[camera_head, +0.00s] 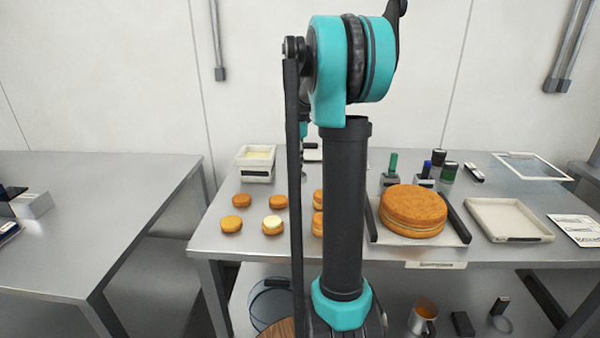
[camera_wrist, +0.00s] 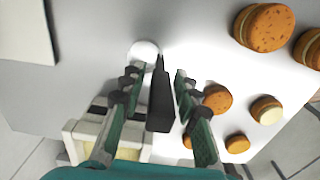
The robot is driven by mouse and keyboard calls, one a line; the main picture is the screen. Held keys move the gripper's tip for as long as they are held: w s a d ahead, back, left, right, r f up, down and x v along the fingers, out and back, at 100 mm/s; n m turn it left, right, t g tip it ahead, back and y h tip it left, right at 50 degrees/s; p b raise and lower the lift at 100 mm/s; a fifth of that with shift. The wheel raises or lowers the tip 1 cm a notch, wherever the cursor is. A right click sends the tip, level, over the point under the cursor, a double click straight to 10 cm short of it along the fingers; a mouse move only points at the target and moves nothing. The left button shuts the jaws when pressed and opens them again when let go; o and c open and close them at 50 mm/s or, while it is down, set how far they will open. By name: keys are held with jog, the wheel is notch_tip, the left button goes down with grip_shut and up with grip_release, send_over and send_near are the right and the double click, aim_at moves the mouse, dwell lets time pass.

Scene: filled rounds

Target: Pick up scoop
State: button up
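The scoop shows in the wrist view, with a dark handle (camera_wrist: 161,100) and a pale round bowl (camera_wrist: 144,51) towards the top of the picture. My gripper (camera_wrist: 156,78) is open, one finger on each side of the handle, with a gap visible on both sides. I cannot tell how far the fingertips are above the handle. In the head view my arm hides most of the gripper and the scoop.
A white tub with cream filling (camera_head: 257,165) stands at the table's back left. Several small orange-brown rounds (camera_head: 242,201) lie nearby. A large filled round (camera_head: 413,208) sits on a board to the right. An empty tray (camera_head: 508,220) lies farther right.

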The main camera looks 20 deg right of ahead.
grip_shut()
jog(key=shift+r, duration=0.15)
notch_tip(320, 180, up, 20)
dwell(0.5)
